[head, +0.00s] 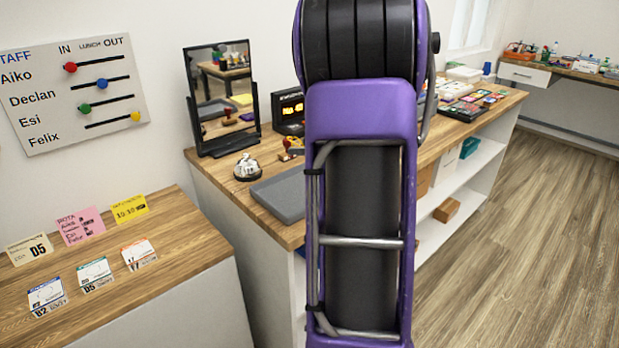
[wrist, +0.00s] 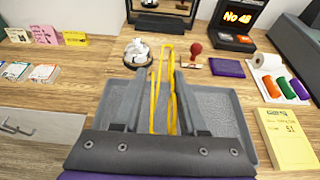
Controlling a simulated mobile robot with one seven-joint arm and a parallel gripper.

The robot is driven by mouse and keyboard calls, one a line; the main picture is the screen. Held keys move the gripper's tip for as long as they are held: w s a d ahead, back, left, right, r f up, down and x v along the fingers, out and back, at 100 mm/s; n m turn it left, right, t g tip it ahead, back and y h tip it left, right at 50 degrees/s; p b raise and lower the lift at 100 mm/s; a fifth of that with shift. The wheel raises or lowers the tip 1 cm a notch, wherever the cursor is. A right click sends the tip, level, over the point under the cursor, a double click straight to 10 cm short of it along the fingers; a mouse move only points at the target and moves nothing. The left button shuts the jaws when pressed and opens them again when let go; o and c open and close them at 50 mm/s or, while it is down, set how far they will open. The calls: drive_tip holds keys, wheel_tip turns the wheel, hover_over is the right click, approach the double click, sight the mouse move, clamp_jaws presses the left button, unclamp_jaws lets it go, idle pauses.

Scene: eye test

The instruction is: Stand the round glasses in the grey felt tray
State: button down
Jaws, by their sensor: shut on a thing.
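My gripper (wrist: 161,78) shows in the wrist view, shut on a thin yellow frame (wrist: 171,98), which looks like a pair of glasses seen nearly edge-on. The frame stands up between the fingers, and I cannot tell its lens shape. The grey tray (wrist: 228,110) lies on the wooden counter under and around the gripper, partly covered by it. I cannot tell whether the frame touches the tray. In the head view the tray (head: 281,197) shows left of my arm, which hides my gripper and the tray's right part. I make out no other glasses.
A yellow pad (wrist: 290,138) lies close to the tray's right. A mirror (head: 222,95) stands behind.

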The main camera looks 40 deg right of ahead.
drive_tip(key=shift+w+d, duration=0.25)
drive_tip(key=shift+w+d+f, duration=0.1)
wheel_tip(320, 180, down, 10)
drive_tip(key=shift+r+b, duration=0.15)
drive_tip(key=shift+b, duration=0.6)
drive_tip(key=shift+c, duration=2.2)
unclamp_jaws()
drive_tip(key=v, duration=1.2)
